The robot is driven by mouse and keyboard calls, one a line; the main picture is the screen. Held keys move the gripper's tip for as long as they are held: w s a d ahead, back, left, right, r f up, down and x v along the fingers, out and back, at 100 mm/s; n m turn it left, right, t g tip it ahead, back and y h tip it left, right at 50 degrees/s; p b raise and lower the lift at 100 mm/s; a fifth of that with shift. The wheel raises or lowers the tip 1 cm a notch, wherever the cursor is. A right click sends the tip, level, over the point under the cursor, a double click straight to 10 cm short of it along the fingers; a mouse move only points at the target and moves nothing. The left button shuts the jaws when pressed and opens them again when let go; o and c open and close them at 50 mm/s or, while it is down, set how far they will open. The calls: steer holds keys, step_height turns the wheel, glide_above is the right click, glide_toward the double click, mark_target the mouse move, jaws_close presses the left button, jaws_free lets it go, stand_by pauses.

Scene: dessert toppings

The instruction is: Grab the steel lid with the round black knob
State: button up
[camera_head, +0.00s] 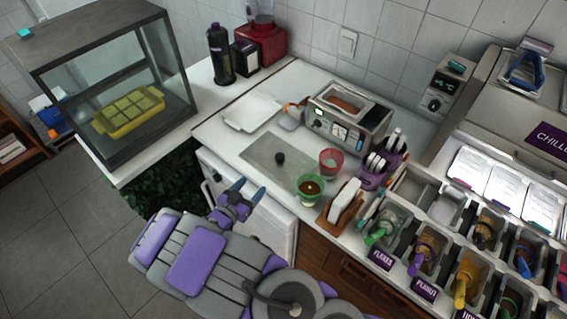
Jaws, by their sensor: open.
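The steel lid (262,162) is a flat grey rectangle lying on the white counter, with a small round black knob (280,158) standing up near its middle. My gripper (247,190) is at the counter's front edge, below and left of the lid in the picture. Its two blue-tipped fingers are apart, with nothing between them. The gripper is clear of the knob in the picture; its exact height over the counter is hard to tell.
A green cup (311,189) with brown contents and a red cup (331,162) stand right of the lid. A napkin holder (343,203), purple utensil cups (374,172) and a steel appliance (349,118) are close by. A white tray (252,112) lies behind. Topping bins line the right.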

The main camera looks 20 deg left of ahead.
steer(key=b, duration=0.3)
glide_toward(277, 159)
steer(key=x, duration=0.3)
steer(key=shift+w+f, duration=0.1)
steer(key=shift+w, duration=0.25)
steer(key=shift+b+x, duration=1)
steer(key=shift+x, duration=2.25)
steer(key=shift+d, duration=0.15)
jaws_close()
